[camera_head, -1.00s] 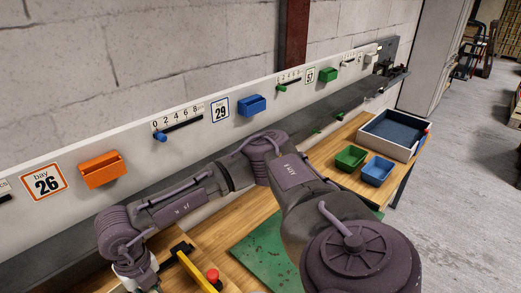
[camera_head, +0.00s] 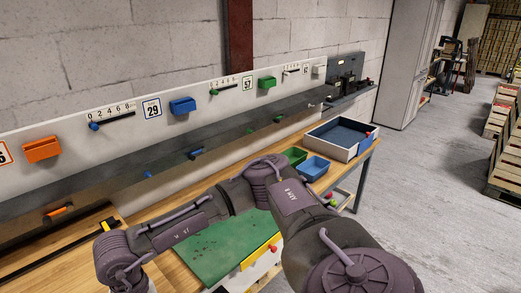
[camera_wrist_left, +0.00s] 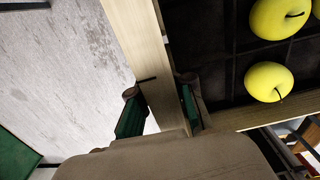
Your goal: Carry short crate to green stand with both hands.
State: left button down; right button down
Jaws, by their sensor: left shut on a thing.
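The crate (camera_wrist_left: 140,45) shows in the left wrist view as a pale wooden rim around a dark, divided inside. Yellow-green apples (camera_wrist_left: 268,82) sit in its compartments. My left gripper (camera_wrist_left: 163,112) is shut on the crate's wall, with one green-padded finger on each side. The crate and both grippers are out of the head view, where a purple arm of mine fills the lower middle. My right gripper is in neither view. No thing that I can clearly tell as the green stand shows; a green corner (camera_wrist_left: 15,160) lies at the lower left of the wrist view.
A wooden workbench with a green mat (camera_head: 215,245) runs along the wall. A blue bin (camera_head: 315,168), a green bin (camera_head: 294,155) and a blue-lined tray (camera_head: 342,137) stand on it. Wooden crates (camera_head: 497,122) stand at the far right. Grey floor (camera_head: 420,165) between is clear.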

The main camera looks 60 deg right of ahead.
aim_at(239, 220)
jog(key=l, duration=1.3)
jog(key=i+l+z, duration=0.15)
jog(key=l, duration=1.1)
jog(key=i+l, duration=0.25)
jog(key=l, duration=0.2)
jog(key=i+l, duration=0.2)
jog(key=l, duration=0.2)
